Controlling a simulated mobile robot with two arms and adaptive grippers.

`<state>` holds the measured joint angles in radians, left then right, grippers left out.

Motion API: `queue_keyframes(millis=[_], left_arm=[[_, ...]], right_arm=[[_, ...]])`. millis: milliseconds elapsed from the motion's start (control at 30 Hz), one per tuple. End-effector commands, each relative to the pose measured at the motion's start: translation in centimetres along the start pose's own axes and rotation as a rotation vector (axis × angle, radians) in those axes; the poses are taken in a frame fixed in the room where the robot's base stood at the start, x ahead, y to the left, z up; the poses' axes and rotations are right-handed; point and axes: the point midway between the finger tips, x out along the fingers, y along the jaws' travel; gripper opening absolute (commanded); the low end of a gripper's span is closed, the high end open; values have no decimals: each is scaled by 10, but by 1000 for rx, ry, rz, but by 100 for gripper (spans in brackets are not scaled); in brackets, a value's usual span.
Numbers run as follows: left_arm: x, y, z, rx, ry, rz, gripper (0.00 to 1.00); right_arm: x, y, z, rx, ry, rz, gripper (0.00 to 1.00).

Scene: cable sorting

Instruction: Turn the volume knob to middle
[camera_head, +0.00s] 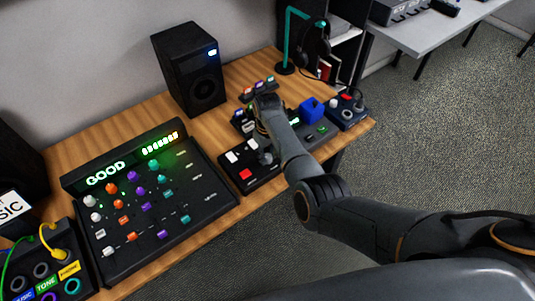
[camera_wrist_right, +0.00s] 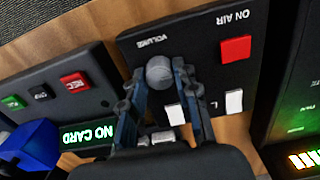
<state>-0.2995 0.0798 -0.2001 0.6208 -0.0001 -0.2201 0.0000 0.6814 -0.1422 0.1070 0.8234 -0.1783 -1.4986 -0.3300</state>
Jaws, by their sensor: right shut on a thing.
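The volume knob (camera_wrist_right: 158,68) is a round grey knob on a black panel (camera_wrist_right: 205,60), beside the printed word VOLUME. In the wrist view my right gripper (camera_wrist_right: 158,80) is shut on the knob, with one finger on each side of it. I cannot make out a pointer mark on the knob. In the head view my right arm reaches over the same panel (camera_head: 262,180), and its gripper is partly hidden. The panel also has a red ON AIR button (camera_wrist_right: 236,49) and two white controls (camera_wrist_right: 234,101). My left gripper is not in view.
A mixer board (camera_head: 150,220) with a lit GOOD display stands left of the panel. A device with a NO CARD screen (camera_wrist_right: 88,135) and a blue block (camera_head: 311,110) stand on the other side. A black speaker (camera_head: 185,75) stands behind on the wooden desk (camera_head: 140,115).

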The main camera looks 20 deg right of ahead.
Motion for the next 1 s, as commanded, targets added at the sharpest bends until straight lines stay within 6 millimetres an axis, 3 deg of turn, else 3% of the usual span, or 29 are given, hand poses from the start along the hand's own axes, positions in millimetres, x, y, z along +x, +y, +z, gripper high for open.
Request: queue_keyframes(millis=[467,1000], left_arm=[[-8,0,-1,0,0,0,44],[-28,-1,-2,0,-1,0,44]], right_arm=[[-2,0,0,120,-1,-1,0],[-1,0,0,604,-2,-1,0]])
